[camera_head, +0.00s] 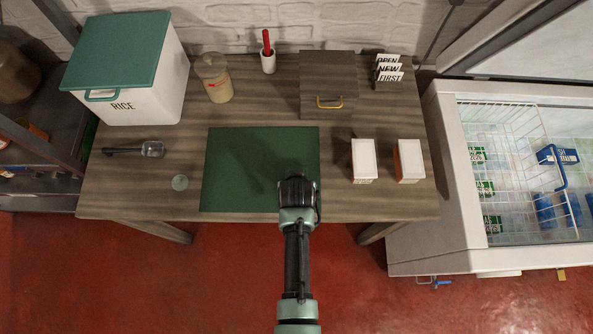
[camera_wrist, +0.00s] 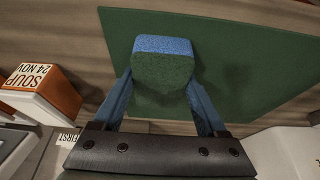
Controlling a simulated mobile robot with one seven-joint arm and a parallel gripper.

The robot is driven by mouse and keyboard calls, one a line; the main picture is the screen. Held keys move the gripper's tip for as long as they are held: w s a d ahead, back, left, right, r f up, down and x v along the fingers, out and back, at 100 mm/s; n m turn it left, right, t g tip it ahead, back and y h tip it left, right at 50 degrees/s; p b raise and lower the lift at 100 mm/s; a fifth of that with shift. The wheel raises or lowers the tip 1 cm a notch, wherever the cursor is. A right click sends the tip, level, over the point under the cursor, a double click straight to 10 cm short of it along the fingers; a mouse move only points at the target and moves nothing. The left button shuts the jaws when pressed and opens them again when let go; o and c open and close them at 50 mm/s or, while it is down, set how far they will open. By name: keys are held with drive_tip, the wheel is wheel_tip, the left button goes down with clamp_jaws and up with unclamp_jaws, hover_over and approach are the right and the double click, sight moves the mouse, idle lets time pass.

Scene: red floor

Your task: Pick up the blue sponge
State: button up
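The blue sponge (camera_wrist: 163,60) shows in the wrist view with a blue band along its top and a dark green face below. It sits between the two fingertips of my gripper (camera_wrist: 160,82), which press against its left and right sides. The green mat (camera_head: 233,163) lies behind it. In the head view my gripper (camera_head: 297,185) is over the right front part of the mat, and the sponge is hidden under it. I cannot tell how far the sponge is above the mat.
Two white-topped boxes (camera_head: 363,161) (camera_head: 409,161) stand right of the mat. The rice bin (camera_head: 140,90), a jar (camera_head: 215,80), a cup (camera_head: 268,62) and a drawer box (camera_head: 328,85) stand at the back. An open freezer (camera_head: 410,245) is at right.

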drive_tip(key=c, duration=0.9)
drive_tip(key=shift+r, duration=0.15)
wheel_tip(320, 180, up, 10)
drive_tip(key=shift+f, duration=0.1)
